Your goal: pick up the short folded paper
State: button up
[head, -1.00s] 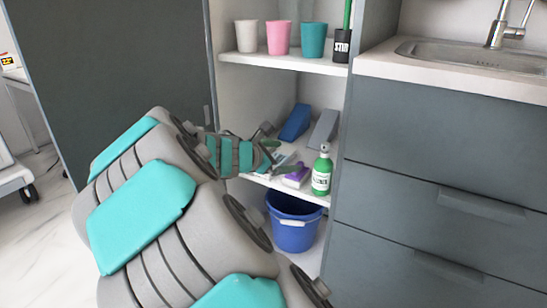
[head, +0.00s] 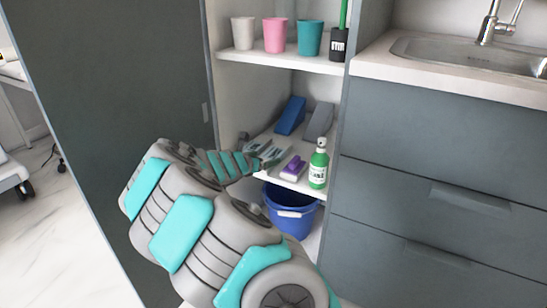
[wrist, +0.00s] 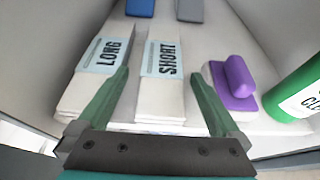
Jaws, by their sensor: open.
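The short folded paper (wrist: 162,97) is a white folded stack with a pale blue band reading "SHORT". It lies on the lower shelf, in the middle of the wrist view, between my open fingers. A similar white stack, the long folded paper (wrist: 92,88), reads "LONG" and lies just left of it, beside my left finger. My gripper (wrist: 160,88) is open and empty, with its green fingers reaching over the shelf. In the head view my gripper (head: 262,155) is at the shelf's left part, and the papers there are too small to read.
A purple-handled block (wrist: 235,85) and a green bottle (wrist: 298,92) stand to the right. Blue (head: 291,115) and grey (head: 319,118) wedge-like items are behind. Cups stand on the upper shelf (head: 283,62). A blue bucket (head: 290,215) is below. Cabinet walls bound both sides.

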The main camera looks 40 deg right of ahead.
aim_at(269, 158)
jog(key=x, duration=0.4)
jog(key=shift+s+f, duration=0.15)
jog(key=shift+f, duration=0.1)
jog(key=c, duration=1.3)
jog(key=shift+o, duration=0.2)
jog(key=shift+r, duration=0.1)
